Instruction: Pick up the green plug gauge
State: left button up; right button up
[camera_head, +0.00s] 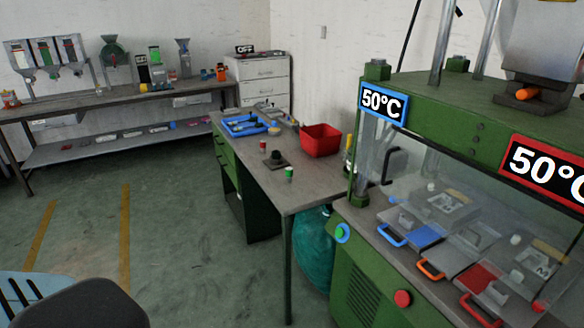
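A small green cylinder (289,174), which looks like the green plug gauge, stands near the front edge of the grey workbench (300,198). It is too small to make out in detail. A dark block (275,162) with a short post sits just behind it and to its left, apart from it. Neither of my grippers is in view.
A red bin (320,141) and a blue tray (244,126) stand further back on the bench. The green press (440,120) with a clear guard is close on the right. Floor left of the bench is open.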

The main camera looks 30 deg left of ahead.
aim_at(290, 170)
jog(key=i+j, duration=0.25)
jog(key=i+j+z, duration=0.1)
jog(key=j, duration=0.3)
jog(key=i+j, duration=0.3)
jog(key=i+j+z, duration=0.1)
jog(key=i+j, duration=0.15)
jog(key=j, duration=0.2)
jog(key=i+j, duration=0.2)
jog(key=j, duration=0.15)
jog(key=z, duration=0.05)
